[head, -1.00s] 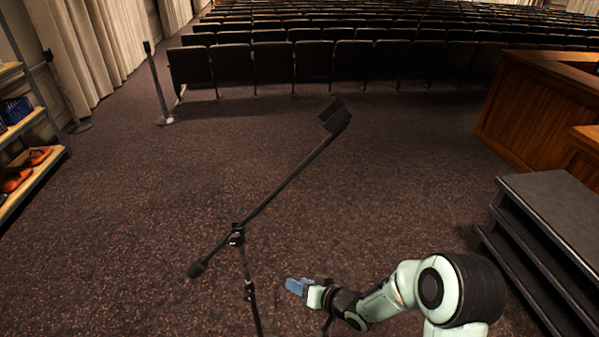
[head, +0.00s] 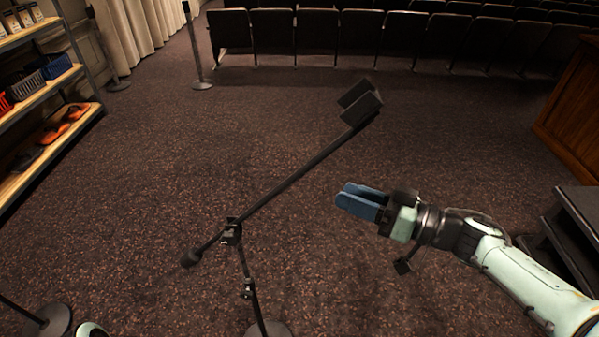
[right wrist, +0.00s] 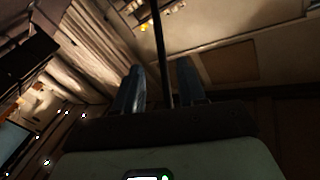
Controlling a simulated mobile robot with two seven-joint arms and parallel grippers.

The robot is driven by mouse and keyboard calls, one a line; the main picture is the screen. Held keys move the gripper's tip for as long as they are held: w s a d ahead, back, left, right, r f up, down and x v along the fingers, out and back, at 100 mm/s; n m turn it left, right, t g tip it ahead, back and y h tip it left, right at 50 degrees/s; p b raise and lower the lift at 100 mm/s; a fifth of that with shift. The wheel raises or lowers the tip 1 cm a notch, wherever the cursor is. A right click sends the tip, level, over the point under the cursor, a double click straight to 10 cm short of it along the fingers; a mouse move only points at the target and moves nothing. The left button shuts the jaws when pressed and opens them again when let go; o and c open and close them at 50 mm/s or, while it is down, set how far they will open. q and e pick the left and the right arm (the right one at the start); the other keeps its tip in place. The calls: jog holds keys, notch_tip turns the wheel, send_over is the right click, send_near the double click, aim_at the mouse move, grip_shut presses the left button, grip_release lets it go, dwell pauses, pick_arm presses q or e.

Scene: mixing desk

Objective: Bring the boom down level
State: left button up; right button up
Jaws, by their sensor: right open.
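The microphone stand's dark boom (head: 290,188) slants in the head view, its lower-left end weighted and its upper-right end carrying a dark block-shaped holder (head: 360,103). It crosses the upright pole (head: 243,265) at a clutch (head: 231,231). My right gripper (head: 345,194) is open and empty, right of the boom and below its raised end, blue fingers pointing left. In the right wrist view a thin dark rod (right wrist: 159,40), probably the boom, runs up the picture between the two open fingers (right wrist: 160,66); its distance is unclear. My left gripper is not in view.
Shelves (head: 45,85) with baskets and orange items stand at the left. Seat rows (head: 340,45) cross the back. Dark steps (head: 580,240) and a wooden panel (head: 572,110) are at the right.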

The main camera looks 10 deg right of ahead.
aim_at(296, 176)
jog(key=x, duration=1.2)
grip_shut()
